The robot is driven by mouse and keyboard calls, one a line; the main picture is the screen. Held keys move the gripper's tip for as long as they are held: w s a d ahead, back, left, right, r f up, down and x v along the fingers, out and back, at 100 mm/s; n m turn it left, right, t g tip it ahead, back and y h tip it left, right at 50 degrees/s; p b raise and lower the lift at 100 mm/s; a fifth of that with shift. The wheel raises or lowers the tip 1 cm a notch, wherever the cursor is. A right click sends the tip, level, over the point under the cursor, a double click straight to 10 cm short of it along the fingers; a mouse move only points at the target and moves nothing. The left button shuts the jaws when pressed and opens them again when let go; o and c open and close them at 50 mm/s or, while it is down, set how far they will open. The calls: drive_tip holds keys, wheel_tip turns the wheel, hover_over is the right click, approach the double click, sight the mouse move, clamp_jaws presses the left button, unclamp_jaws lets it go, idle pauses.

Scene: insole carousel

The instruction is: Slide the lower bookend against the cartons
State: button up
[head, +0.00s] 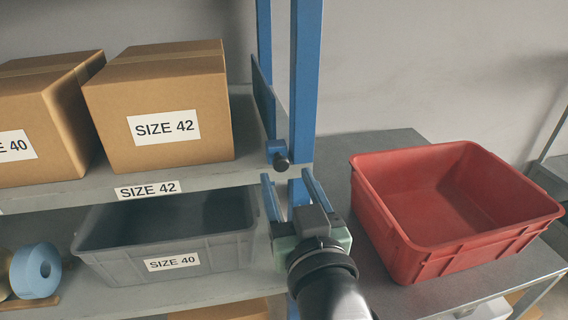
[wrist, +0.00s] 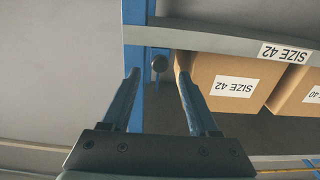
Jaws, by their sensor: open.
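The bookend is a dark upright plate (head: 263,98) with a blue clamp and a black knob (head: 281,163) at the shelf's front edge. It stands at the right end of the shelf, beside the blue post. A gap separates it from the SIZE 42 carton (head: 190,92); a SIZE 40 carton (head: 30,145) is further left. My gripper (head: 286,176) is open and empty, its fingers pointing up at the knob from below and in front. In the wrist view the knob (wrist: 159,64) shows between the fingertips, and the labels appear upside down. Contact with the knob cannot be told.
The blue post (head: 306,75) rises just right of the bookend. A grey bin (head: 165,262) labelled SIZE 40 and a blue roll (head: 36,271) sit on the shelf below. A red tub (head: 455,240) stands on the grey table at right. The shelf between carton and plate is clear.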

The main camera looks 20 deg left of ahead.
sight(282, 165)
drive_tip(key=shift+p+x, duration=0.35)
drive_tip(key=shift+x, duration=1.25)
clamp_jaws()
